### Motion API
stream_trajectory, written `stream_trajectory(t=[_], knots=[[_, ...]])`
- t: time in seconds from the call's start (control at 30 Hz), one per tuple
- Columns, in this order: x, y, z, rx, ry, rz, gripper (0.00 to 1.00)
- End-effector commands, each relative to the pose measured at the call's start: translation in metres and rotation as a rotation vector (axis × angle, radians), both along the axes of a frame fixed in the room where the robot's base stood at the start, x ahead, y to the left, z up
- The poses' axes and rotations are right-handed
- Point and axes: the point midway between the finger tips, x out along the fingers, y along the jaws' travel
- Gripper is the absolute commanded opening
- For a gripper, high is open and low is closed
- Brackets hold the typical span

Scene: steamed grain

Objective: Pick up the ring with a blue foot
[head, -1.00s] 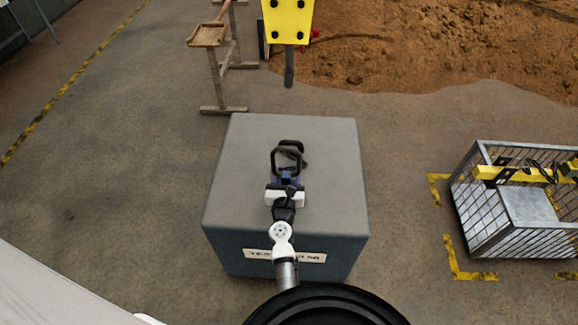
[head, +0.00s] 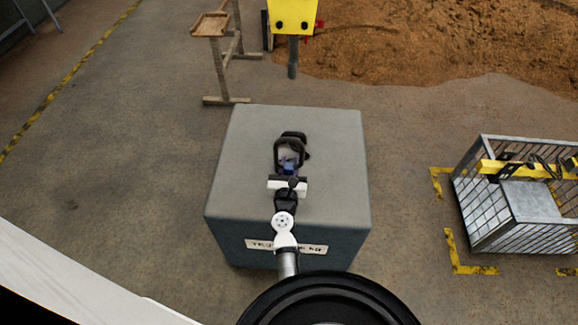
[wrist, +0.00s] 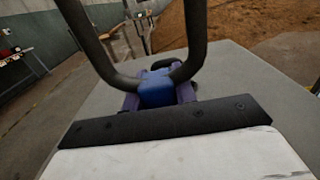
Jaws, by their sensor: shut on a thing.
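The ring with a blue foot is a black upright loop (head: 277,153) above a grey block (head: 340,150). In the wrist view, its black loop (wrist: 192,62) rises toward the camera's top edge from the blue foot (wrist: 157,88). My gripper (head: 289,171) is shut on the blue foot, with its purple fingers on either side of it in the wrist view (wrist: 158,98). I cannot tell whether the foot touches the block top. A second dark item (head: 300,136) lies just behind the ring on the block, partly hidden by it.
The block top is otherwise clear. A metal cage (head: 520,235) with yellow parts stands on the right. A wooden stand (head: 228,100), a yellow hanging piece (head: 292,16) and a heap of brown soil (head: 430,45) are at the back.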

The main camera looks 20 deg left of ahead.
Motion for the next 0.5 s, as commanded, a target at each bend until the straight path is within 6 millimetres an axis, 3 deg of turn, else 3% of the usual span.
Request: stream_trajectory(t=[0.5], knots=[[0.001, 0.0, 0.021, 0.003, -0.006, -0.001, 0.0]])
